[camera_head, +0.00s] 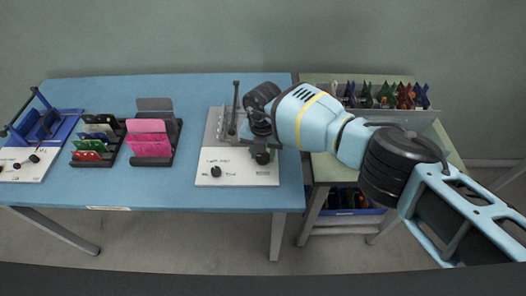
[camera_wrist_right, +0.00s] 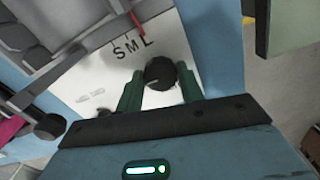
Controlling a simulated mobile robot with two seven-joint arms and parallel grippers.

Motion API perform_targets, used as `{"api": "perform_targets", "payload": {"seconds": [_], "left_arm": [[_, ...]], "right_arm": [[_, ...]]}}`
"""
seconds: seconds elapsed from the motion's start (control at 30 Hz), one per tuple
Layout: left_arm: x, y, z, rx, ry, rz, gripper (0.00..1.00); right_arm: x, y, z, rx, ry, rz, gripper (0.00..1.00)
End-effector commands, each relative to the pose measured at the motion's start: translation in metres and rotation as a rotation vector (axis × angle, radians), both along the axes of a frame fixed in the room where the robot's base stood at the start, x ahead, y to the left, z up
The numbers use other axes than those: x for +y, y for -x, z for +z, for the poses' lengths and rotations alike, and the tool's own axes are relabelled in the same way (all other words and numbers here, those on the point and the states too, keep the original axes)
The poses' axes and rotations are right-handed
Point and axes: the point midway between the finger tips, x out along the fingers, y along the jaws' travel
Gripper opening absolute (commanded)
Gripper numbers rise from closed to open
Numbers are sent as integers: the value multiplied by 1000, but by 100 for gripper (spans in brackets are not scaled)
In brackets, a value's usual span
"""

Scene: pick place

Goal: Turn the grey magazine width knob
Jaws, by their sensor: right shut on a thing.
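The dark grey magazine width knob (camera_wrist_right: 160,72) sits on a white panel beside the printed letters S, M and L. My right gripper (camera_wrist_right: 159,88) is shut on the knob, with one green finger on each side of it. In the head view my right gripper (camera_head: 262,152) reaches down onto the right part of the machine with the white panel (camera_head: 240,178), and it hides most of the knob. My left gripper is in neither view.
The blue table (camera_head: 200,200) also carries black holders with pink cards (camera_head: 149,142) and coloured cards (camera_head: 88,149). A blue device (camera_head: 42,125) stands at the far left. A green bench (camera_head: 325,168) with a rack of coloured items stands at the right.

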Motion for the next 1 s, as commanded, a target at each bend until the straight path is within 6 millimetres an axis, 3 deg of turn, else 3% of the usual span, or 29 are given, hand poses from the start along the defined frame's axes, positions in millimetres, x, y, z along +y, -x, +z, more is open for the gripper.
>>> {"api": "perform_targets", "payload": {"seconds": [0.03,0.17,0.5,1.0], "left_arm": [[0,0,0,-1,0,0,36],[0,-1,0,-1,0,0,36],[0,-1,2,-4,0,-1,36],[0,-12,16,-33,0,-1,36]], "right_arm": [[0,0,0,1,0,0,41],[0,0,0,1,0,0,58],[0,0,3,-1,0,0,59],[0,-1,72,-3,0,-1,59]]}}
